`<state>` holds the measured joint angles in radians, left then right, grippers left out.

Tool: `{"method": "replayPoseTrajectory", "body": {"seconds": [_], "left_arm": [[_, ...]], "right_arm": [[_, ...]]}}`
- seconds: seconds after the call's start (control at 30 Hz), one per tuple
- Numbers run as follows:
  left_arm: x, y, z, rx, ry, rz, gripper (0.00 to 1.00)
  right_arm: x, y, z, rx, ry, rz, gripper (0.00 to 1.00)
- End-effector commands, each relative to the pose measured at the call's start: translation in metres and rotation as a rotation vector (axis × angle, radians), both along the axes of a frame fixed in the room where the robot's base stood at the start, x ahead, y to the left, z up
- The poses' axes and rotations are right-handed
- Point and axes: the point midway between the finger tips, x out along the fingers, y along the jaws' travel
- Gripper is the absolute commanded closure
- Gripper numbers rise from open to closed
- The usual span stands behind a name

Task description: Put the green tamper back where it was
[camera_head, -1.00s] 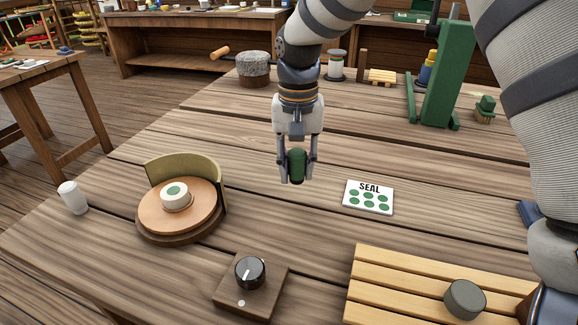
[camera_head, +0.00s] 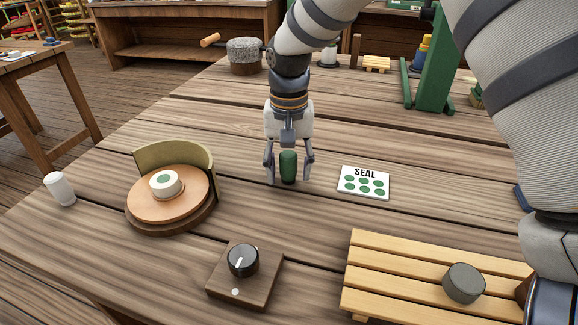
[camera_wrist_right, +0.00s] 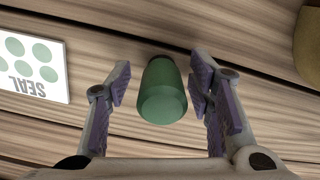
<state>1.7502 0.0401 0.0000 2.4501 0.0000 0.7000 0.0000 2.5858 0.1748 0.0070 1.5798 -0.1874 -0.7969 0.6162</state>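The green tamper (camera_head: 288,167) stands upright on the wooden table, left of the SEAL card. My right gripper (camera_head: 289,180) is around it from above, with its fingers spread and a gap on each side. In the right wrist view the tamper (camera_wrist_right: 162,92) sits between the open fingers (camera_wrist_right: 160,95), touching neither. My left gripper does not show in the head view.
The SEAL card (camera_head: 364,183) with green dots lies right of the tamper. A knob box (camera_head: 244,275) and slatted rack (camera_head: 400,270) are nearer.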

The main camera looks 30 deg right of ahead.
Motion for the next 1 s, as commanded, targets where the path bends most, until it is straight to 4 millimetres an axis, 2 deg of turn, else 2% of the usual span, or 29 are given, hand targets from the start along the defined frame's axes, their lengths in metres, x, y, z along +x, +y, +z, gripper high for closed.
{"method": "replayPoseTrajectory", "body": {"seconds": [0.17,0.27,0.5,0.6,0.73,1.0], "left_arm": [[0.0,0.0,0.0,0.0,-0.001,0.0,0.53],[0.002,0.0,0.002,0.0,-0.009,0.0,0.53],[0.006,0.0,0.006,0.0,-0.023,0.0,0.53],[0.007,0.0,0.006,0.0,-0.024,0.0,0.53],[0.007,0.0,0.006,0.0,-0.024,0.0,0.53],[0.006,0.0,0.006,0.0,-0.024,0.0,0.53]], "right_arm": [[0.001,0.0,0.006,0.0,-0.002,0.0,0.52],[0.001,0.0,0.027,0.0,-0.007,-0.001,0.52],[0.001,0.0,0.092,-0.001,-0.007,0.0,0.52],[0.001,0.0,0.109,-0.002,-0.002,0.0,0.52],[0.0,0.0,0.12,-0.001,0.001,0.0,0.52],[0.0,0.001,0.122,0.0,0.002,0.0,0.52]]}}
